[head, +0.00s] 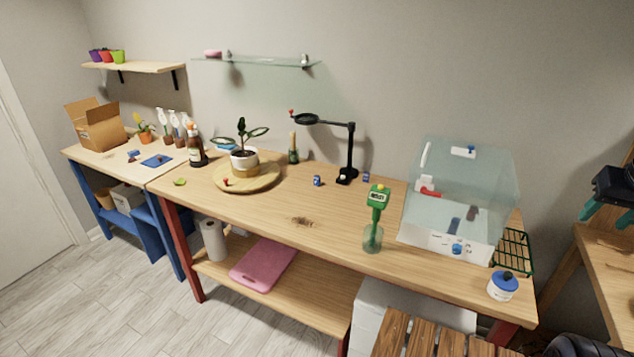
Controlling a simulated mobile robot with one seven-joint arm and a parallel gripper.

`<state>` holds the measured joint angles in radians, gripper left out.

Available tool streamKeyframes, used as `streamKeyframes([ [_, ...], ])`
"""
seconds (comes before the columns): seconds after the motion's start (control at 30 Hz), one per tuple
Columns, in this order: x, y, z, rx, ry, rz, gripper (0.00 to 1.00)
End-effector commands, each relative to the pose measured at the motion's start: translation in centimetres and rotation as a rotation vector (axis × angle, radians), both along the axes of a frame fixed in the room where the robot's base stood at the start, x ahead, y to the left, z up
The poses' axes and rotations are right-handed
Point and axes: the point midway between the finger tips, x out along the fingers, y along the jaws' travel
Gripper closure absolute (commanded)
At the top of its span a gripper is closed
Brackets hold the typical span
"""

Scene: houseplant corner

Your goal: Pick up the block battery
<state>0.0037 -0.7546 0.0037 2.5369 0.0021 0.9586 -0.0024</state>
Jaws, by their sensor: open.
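Two small blue objects stand on the long wooden workbench (340,215). One blue block (317,181) with a pale mark is left of the black magnifier stand (349,160). Another blue block (366,177) is just right of the stand's base. Both look battery-like, but they are too small to tell which is the block battery. My gripper (609,215), black with teal fingers, is at the far right edge. It is open, with nothing visible between the fingers, and far from both blue objects.
A blue-lidded jar (502,286) is near the right corner. A potted plant stands on a round wooden board (265,181). The bench's middle front is mostly clear.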

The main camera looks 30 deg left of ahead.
Motion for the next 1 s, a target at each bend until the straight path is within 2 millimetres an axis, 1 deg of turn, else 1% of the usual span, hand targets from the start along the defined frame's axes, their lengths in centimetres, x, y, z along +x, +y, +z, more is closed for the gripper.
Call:
streamKeyframes([
  [0.17, 0.2, 0.1, 0.1, 0.001, 0.000, 0.000, 0.51],
  [0.27, 1.1, 0.3, 0.7, 0.003, 0.003, 0.002, 0.51],
  [0.33, 2.3, 0.7, 1.4, 0.007, 0.009, 0.002, 0.51],
  [0.47, 5.6, 1.9, 3.2, 0.014, 0.020, 0.001, 0.51],
  [0.67, 11.1, 4.5, 5.5, 0.024, 0.038, -0.005, 0.51],
  [0.87, 16.6, 8.0, 7.0, 0.030, 0.052, -0.012, 0.51],
  [1.0, 20.4, 11.0, 7.6, 0.031, 0.061, -0.017, 0.51],
])
